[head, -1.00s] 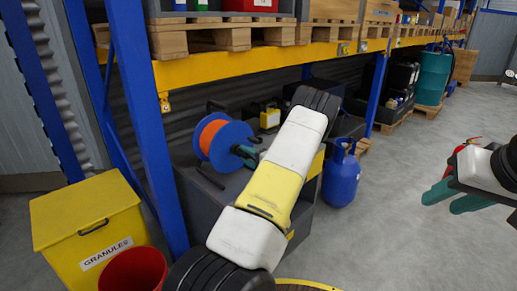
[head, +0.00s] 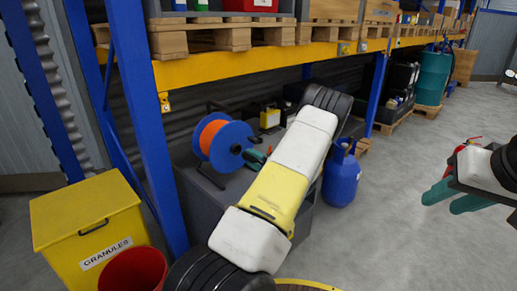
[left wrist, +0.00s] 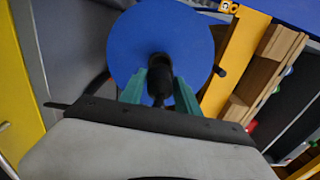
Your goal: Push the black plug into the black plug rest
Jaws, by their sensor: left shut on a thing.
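My left gripper (head: 256,156) is beside the right side of the blue cable reel (head: 230,148) with orange cable, above a dark grey bench. In the left wrist view its two teal fingers (left wrist: 160,92) are closed on a black plug (left wrist: 160,86), with the blue reel disc (left wrist: 150,35) behind it. The plug is hidden in the head view. I cannot make out the black plug rest for certain in either view; the arm covers part of the bench. My right gripper (head: 453,198) is at the right edge, its teal fingers apart and empty.
A yellow granules bin (head: 88,215) and a red bucket (head: 133,270) stand at the left. A blue rack post (head: 150,130) is close to my left arm. A blue gas cylinder (head: 341,175) stands right of the bench. The floor at the right is mostly clear.

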